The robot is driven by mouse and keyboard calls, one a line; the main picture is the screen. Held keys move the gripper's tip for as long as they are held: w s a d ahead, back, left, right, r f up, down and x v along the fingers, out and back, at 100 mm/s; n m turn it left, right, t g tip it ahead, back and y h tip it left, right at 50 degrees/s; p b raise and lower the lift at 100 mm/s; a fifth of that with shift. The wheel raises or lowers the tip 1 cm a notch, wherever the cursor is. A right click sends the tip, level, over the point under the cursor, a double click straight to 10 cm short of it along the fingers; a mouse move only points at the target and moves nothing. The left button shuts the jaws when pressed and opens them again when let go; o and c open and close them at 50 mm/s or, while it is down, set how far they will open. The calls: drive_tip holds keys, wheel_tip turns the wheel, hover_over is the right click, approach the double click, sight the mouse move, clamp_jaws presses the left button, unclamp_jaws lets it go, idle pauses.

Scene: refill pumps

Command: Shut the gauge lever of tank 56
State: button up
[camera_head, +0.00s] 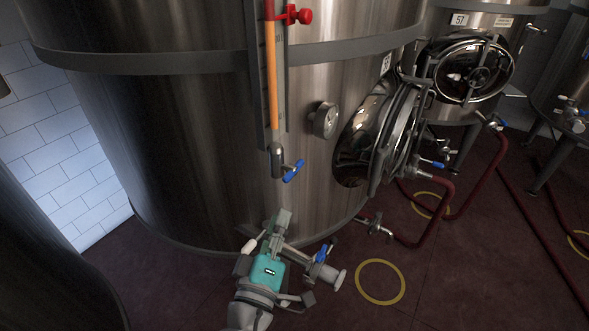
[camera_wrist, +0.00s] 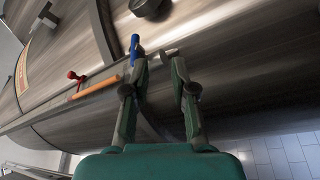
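The big steel tank (camera_head: 190,150) in the middle of the head view bears a sight gauge with an orange column (camera_head: 271,75); its number plate (camera_head: 386,64) is too small to read. The gauge's blue lever (camera_head: 293,171) sits at the gauge's lower end, tilted up to the right. It also shows in the wrist view (camera_wrist: 134,44), beside the left fingertip. My gripper (camera_head: 272,232) is below the lever in the head view. In the wrist view my gripper (camera_wrist: 159,58) is open, with a clear gap between its fingers. Whether a finger touches the lever, I cannot tell.
A red knob (camera_head: 300,16) sits higher on the gauge. A lower valve with a blue handle (camera_head: 321,254) is close beside my gripper. Tank 57 (camera_head: 459,19) and red hoses (camera_head: 438,215) are farther right.

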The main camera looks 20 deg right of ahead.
sight(294, 167)
drive_tip(key=shift+m+g+h, duration=0.5)
drive_tip(key=shift+m+h, duration=0.4)
drive_tip(key=w+d+r, duration=0.4)
drive_tip(key=w, duration=0.1)
drive_tip(key=w+d+r, duration=0.2)
drive_tip(key=shift+w+d, duration=0.2)
drive_tip(key=shift+w, duration=0.05)
clamp_jaws()
